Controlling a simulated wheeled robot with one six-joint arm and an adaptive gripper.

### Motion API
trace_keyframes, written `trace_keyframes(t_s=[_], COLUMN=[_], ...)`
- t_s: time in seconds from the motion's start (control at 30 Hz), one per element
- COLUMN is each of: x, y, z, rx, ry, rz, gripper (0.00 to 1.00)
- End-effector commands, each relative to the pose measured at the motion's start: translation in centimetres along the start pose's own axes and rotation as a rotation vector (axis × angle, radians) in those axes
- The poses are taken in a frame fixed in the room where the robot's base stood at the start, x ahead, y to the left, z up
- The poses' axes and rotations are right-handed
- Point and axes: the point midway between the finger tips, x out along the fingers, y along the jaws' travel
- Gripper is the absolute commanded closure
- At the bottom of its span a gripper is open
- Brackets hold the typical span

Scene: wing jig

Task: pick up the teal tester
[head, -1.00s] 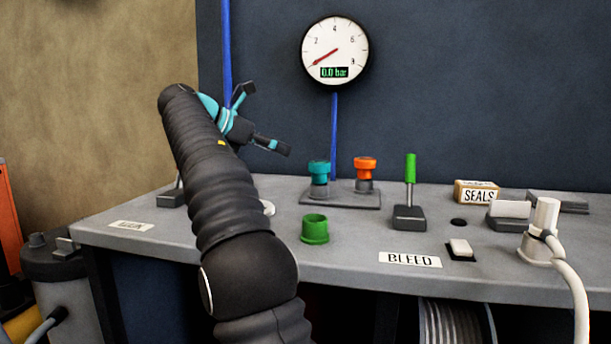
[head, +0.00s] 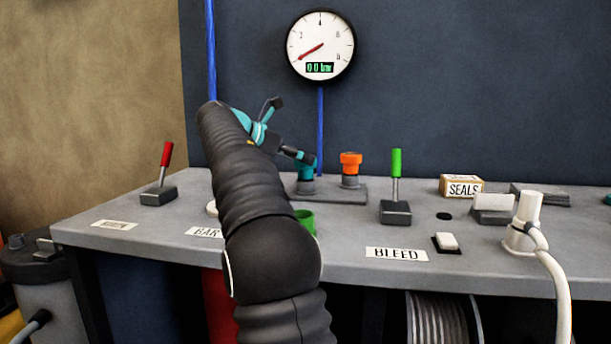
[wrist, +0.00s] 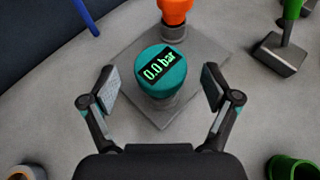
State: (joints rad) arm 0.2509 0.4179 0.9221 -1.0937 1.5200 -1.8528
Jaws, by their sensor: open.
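The teal tester (wrist: 160,73) has a round cap with a green "0.0 bar" readout. It stands upright on a grey plate (wrist: 124,58) and in the wrist view appears between my open fingers, with gaps on both sides. In the head view the tester (head: 305,174) is partly hidden behind a finger of my gripper (head: 290,131). My gripper is open and empty, tilted above the tester. In the wrist view my gripper (wrist: 160,87) frames the cap; whether the fingertips are down at its height I cannot tell.
An orange-capped fitting (head: 350,163) stands close beside the tester on the same plate. A green-handled lever (head: 396,180) is to the right, and a green cup (head: 306,220) in front. A red lever (head: 164,165) is at left. A gauge (head: 320,45) hangs on the wall behind.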

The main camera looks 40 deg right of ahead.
Motion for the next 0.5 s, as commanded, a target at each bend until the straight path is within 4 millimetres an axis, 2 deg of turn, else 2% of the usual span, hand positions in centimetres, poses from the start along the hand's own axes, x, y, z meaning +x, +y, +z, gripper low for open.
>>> trace_keyframes(t_s=[0.03, 0.17, 0.4, 0.47, 0.5], x=[0.9, 2.4, 2.6, 2.6, 2.6], y=[-0.1, -0.1, 0.0, 0.0, 0.0], z=[0.1, 0.1, 0.1, 0.1, 0.1], rx=[0.000, 0.000, 0.000, 0.000, 0.000], ry=[0.001, 0.001, 0.000, 0.000, 0.000], rz=[-0.004, -0.002, 0.001, 0.000, 0.000], gripper=[0.12, 0.12, 0.12, 0.25, 0.35])
